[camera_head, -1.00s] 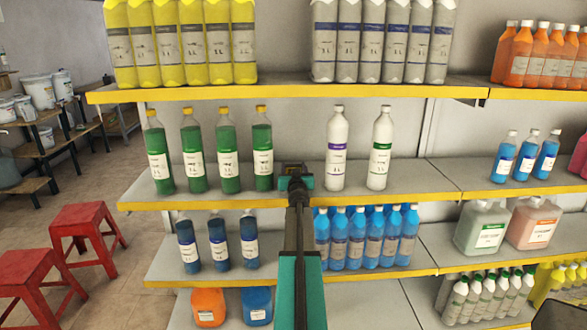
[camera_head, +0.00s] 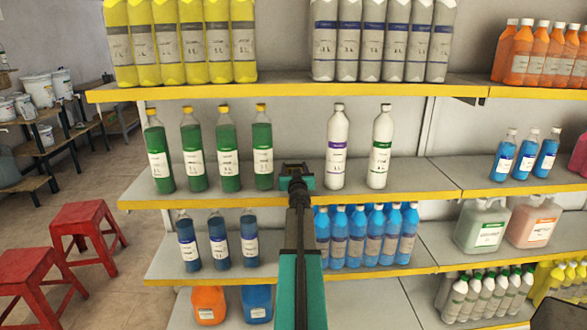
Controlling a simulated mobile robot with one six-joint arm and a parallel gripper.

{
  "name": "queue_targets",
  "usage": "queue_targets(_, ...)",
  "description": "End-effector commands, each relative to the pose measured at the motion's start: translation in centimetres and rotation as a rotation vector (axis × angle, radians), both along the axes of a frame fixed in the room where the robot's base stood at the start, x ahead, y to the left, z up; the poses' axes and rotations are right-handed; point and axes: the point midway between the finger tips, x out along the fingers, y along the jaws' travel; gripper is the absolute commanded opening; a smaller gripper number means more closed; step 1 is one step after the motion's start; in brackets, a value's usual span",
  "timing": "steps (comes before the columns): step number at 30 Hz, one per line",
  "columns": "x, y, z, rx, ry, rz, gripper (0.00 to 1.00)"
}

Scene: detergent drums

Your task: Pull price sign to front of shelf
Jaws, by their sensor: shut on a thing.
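My gripper (camera_head: 293,170) is at the middle shelf (camera_head: 420,172), between the green bottles (camera_head: 228,152) on the left and two white bottles (camera_head: 336,150) on the right. It is over the shelf's front part, near the yellow front edge. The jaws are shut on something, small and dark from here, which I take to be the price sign. My gripper and arm (camera_head: 300,250) hide most of it, so its shape and exact position cannot be made out.
Yellow jugs (camera_head: 180,45) and grey jugs (camera_head: 380,40) stand on the shelf above. Blue bottles (camera_head: 365,236) stand on the shelf below, close to my arm. The white bottle nearest my gripper is a short gap to its right. Red stools (camera_head: 85,228) are at the far left.

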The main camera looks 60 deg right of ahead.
Motion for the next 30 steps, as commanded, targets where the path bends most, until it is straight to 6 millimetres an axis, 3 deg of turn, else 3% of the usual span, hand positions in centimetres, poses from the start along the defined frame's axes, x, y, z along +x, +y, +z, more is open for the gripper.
queue_targets(30,-3.4,4.3,0.0,0.0,0.0,0.001,0.11)
